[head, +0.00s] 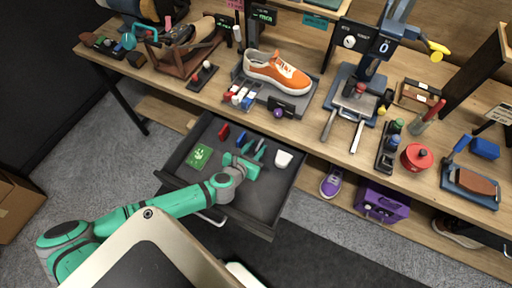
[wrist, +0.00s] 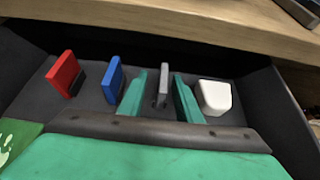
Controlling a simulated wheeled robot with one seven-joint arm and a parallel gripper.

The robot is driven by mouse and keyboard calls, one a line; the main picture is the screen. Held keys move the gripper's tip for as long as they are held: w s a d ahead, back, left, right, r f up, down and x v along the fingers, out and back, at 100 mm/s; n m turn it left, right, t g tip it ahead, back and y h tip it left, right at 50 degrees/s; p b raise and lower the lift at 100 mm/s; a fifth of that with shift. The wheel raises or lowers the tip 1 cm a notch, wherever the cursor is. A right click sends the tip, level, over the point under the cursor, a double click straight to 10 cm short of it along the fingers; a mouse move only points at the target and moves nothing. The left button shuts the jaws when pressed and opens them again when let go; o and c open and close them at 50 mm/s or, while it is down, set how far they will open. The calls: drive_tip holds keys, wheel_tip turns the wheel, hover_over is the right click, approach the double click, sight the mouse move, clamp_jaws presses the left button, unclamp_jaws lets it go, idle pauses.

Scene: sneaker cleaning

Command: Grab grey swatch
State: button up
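The grey swatch (wrist: 163,82) stands upright in the open drawer (head: 262,207), in a row with other swatches. My gripper (head: 251,161) reaches down into the drawer. In the wrist view, the two teal fingers of my gripper (wrist: 160,76) are open, one on each side of the grey swatch. A gap shows between the swatch and each finger, so neither appears to touch it. The lower part of the swatch is partly hidden. In the head view, the swatch is hard to make out beside the gripper.
A red swatch (wrist: 64,74) and a blue swatch (wrist: 113,80) stand left of the fingers. A white block (wrist: 214,97) sits close to the right finger. A green card (head: 199,156) lies at the drawer's left. The workbench (head: 323,150) edge overhangs the drawer's back.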

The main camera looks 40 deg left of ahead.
sight(263, 141)
drive_tip(key=x, duration=0.6)
drive_tip(key=shift+w+d+r, duration=0.1)
drive_tip(key=shift+d+r, duration=0.1)
drive_tip(key=shift+d, duration=0.05)
clamp_jaws()
